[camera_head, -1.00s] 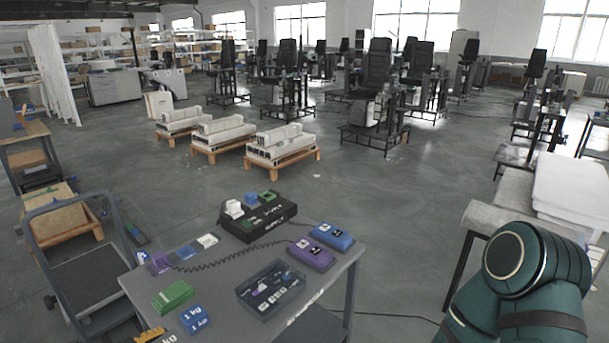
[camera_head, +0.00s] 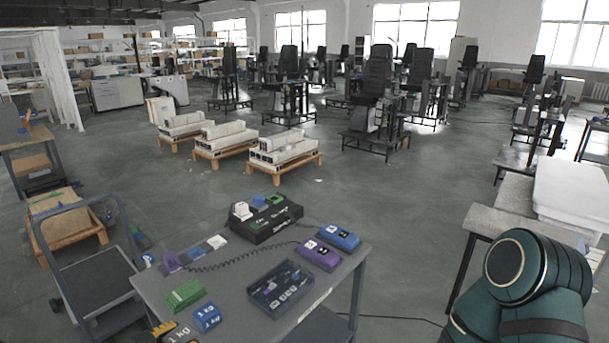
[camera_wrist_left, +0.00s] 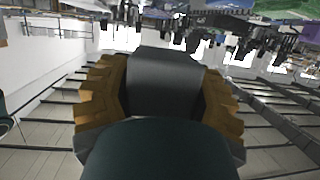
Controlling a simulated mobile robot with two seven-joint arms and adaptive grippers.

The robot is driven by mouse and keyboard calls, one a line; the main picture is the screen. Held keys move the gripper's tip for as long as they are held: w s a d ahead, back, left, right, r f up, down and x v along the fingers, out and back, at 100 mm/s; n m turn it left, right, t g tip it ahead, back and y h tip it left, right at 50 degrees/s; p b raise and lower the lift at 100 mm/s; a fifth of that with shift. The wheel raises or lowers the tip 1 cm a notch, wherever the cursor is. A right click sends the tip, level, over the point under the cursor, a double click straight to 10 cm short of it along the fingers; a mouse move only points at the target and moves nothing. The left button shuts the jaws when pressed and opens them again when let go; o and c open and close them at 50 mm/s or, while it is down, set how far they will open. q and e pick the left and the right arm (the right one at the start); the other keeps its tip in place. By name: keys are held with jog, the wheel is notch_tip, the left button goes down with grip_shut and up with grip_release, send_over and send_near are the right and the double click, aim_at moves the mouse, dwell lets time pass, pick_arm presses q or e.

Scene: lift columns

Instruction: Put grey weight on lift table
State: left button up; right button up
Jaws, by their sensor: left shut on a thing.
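My left gripper (camera_wrist_left: 158,100) has ridged orange fingers and is shut on a dark grey block, the grey weight (camera_wrist_left: 165,82), in the left wrist view. In the head view, a yellow fingertip and part of the dark weight with "kg" lettering (camera_head: 182,335) show at the bottom edge, in front of the near left part of the grey table (camera_head: 238,318). Most of that gripper is out of frame. I cannot tell whether the weight touches the table. A wheeled cart with a dark flat platform (camera_head: 92,282) stands left of the table. Neither is labelled as the lift table. My right gripper is not in view.
The table holds a green weight (camera_head: 185,295), a blue weight (camera_head: 206,317), a dark tray (camera_head: 281,289), a black control box (camera_head: 265,219), and purple (camera_head: 319,254) and blue (camera_head: 340,237) pedals. Pallets (camera_head: 285,158) stand behind. Open floor lies beyond the table.

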pick_arm(q)
jog(key=shift+w+d+f+n+t+y, duration=0.45)
jog(key=shift+w+d+f+n+y, duration=0.35)
jog(key=shift+d+n+y, duration=0.5)
jog(key=shift+w+d+f+n+t+y, duration=0.4)
jog(key=shift+w+d+f+n+y, duration=0.15)
jog(key=shift+w+d+n+y, duration=0.8)
jog(key=shift+w+d+f+n+t+y, duration=0.5)
jog(key=shift+d+f+n+y, duration=0.45)
jog(key=shift+y, duration=0.6)
jog(key=shift+w+d+r, duration=0.1)
jog(key=shift+d+r, duration=0.05)
jog(key=shift+r, duration=0.2)
